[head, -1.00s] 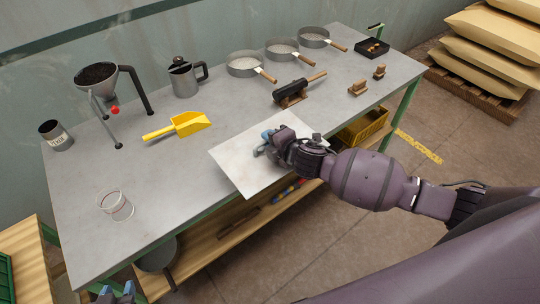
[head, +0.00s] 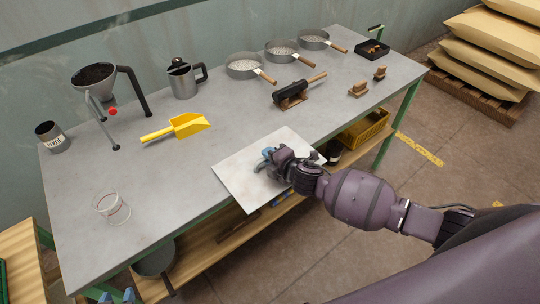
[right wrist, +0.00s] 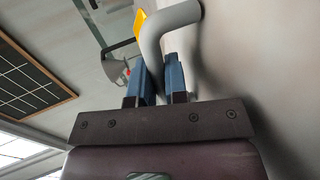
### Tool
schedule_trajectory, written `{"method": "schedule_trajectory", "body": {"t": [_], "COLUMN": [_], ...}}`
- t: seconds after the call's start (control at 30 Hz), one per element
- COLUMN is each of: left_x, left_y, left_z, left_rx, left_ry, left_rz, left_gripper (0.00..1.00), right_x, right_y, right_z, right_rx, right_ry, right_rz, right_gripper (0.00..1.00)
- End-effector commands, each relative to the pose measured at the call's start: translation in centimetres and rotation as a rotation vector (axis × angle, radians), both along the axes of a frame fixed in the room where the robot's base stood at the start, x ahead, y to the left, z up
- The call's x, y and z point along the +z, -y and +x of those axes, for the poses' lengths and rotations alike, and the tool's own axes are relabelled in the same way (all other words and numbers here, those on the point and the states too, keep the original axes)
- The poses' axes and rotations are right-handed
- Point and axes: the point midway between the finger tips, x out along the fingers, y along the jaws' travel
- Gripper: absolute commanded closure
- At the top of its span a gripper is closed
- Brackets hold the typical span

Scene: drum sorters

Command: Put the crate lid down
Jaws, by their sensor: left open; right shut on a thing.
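The crate lid (head: 240,177) is a flat, pale, square panel in the head view, over the front edge of the grey workbench (head: 180,210). Part of it overhangs the edge; whether it touches the bench top I cannot tell. My right gripper (head: 268,160) is shut on the lid's handle, on its upper face. In the right wrist view the blue fingers (right wrist: 160,80) are at the curved grey handle (right wrist: 168,28). My left gripper (head: 118,297) is open and empty, its blue fingertips just showing at the bottom edge of the head view.
A yellow crate (head: 366,130) sits on the lower shelf. The bench between scoop and glass is clear.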

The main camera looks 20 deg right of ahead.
Motion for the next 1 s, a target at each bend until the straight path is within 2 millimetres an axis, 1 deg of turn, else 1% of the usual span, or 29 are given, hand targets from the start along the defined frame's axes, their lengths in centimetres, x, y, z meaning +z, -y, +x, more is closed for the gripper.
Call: {"method": "schedule_trajectory", "body": {"t": [0.07,0.1,0.23,0.5,0.6,0.77,1.0], "left_x": [-0.3,-0.3,-0.3,-0.2,0.1,0.5,1.2], "left_y": [0.0,0.0,0.0,0.0,0.0,0.0,0.0], "left_z": [-0.2,-0.2,-0.3,-0.1,0.0,0.3,0.5], "left_rx": [0.0,0.001,0.001,0.0,0.0,-0.001,-0.002], "left_ry": [-0.005,-0.006,-0.007,-0.004,-0.001,0.005,0.01], "left_rz": [0.0,0.001,0.001,0.0,0.0,0.001,0.0], "left_gripper": [0.57,0.57,0.57,0.57,0.57,0.57,0.57], "right_x": [-0.3,-0.3,-0.2,-0.2,0.3,0.7,2.3], "right_y": [0.0,0.0,0.0,0.0,0.0,0.7,2.1], "right_z": [0.0,0.0,0.0,0.0,0.0,-1.7,-5.8], "right_rx": [0.0,0.0,0.0,0.0,0.0,0.001,0.001], "right_ry": [0.0,0.0,0.0,0.0,0.0,-0.001,-0.002], "right_rz": [0.0,0.0,0.0,0.0,-0.001,0.0,-0.001], "right_gripper": [1.0,0.82,0.62,0.61,0.61,0.61,0.61]}}
